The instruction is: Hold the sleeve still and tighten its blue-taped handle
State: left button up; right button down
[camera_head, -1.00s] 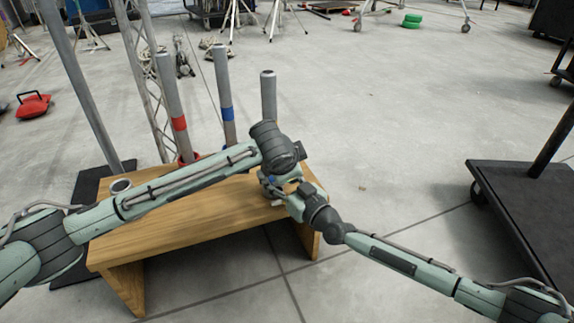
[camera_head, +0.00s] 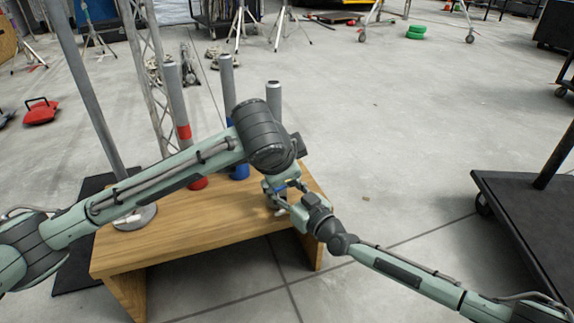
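My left gripper (camera_head: 279,182) hangs below its dark wrist at the bench's right end. My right gripper (camera_head: 283,201) reaches in from the right, just in front of it. A small patch of blue (camera_head: 284,187) shows between the two grippers; it may be the blue-taped handle. The sleeve is mostly hidden behind the grippers and my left wrist, so I cannot tell its shape or what touches it. The finger openings are too small and overlapped to read.
The wooden bench (camera_head: 190,237) carries a round metal base (camera_head: 136,218) at left. Behind stand a red-banded pole (camera_head: 176,95), a blue-banded pole (camera_head: 228,85) and a plain pole (camera_head: 273,97). A black cart (camera_head: 525,225) stands at right. Floor between is clear.

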jog(key=c, duration=0.6)
grip_release()
